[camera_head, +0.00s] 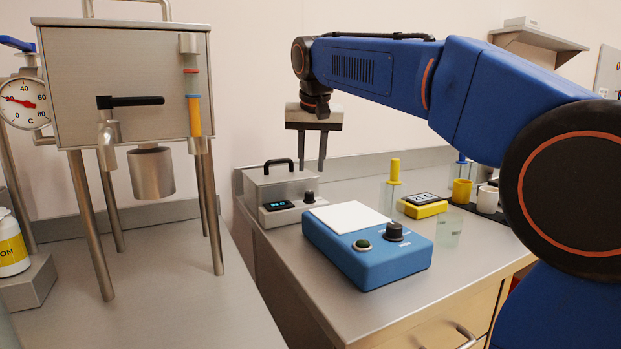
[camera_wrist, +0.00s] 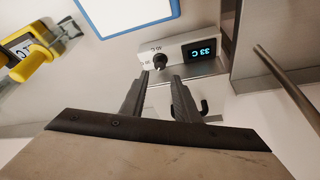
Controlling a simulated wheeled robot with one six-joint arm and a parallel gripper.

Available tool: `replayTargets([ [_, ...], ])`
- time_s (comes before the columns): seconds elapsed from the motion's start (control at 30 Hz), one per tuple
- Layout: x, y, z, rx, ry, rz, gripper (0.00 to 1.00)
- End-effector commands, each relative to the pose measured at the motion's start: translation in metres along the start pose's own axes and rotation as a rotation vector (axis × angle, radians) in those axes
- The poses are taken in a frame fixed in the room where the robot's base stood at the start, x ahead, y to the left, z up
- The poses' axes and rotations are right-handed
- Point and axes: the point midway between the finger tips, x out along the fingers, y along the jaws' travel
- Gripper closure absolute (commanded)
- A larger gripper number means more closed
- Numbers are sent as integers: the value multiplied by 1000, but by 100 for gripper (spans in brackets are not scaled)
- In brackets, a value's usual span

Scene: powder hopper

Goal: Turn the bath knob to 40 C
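The water bath (camera_head: 290,182) is a small steel box with a dark handle on its lid, at the back left of the right-hand bench. Its dark knob (camera_head: 309,196) is on the front, right of a lit display (camera_head: 279,205). In the wrist view the knob (camera_wrist: 160,60) sits by small dial marks, and the display (camera_wrist: 202,48) appears to read 33 C. My gripper (camera_head: 312,168) points down over the bath, fingers apart and empty. In the wrist view its fingertips (camera_wrist: 158,78) are just short of the knob, not visibly touching it.
A blue stirrer (camera_head: 370,250) with a white top stands in front of the bath. A yellow device (camera_head: 423,206) and small cups are further right. The steel hopper (camera_head: 130,90) on legs stands left, across a gap between benches.

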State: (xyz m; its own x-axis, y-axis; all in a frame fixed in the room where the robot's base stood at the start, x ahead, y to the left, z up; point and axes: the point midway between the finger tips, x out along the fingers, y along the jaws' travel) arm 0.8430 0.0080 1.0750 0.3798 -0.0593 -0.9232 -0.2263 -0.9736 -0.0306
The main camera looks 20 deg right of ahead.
Motion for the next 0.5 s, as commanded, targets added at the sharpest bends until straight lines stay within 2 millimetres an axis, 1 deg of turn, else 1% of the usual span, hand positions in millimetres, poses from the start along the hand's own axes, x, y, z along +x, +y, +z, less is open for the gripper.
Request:
replayTargets([
  [0.03, -11, 0, 0, 0, 2, -1, 72],
  [0.1, -24, -1, 0, -1, 1, -1, 72],
  [0.23, -47, 0, 0, 0, 2, -1, 72],
  [0.4, -67, 0, 0, 0, 0, 0, 72],
  [0.5, -73, 0, 0, 0, 0, 0, 72],
])
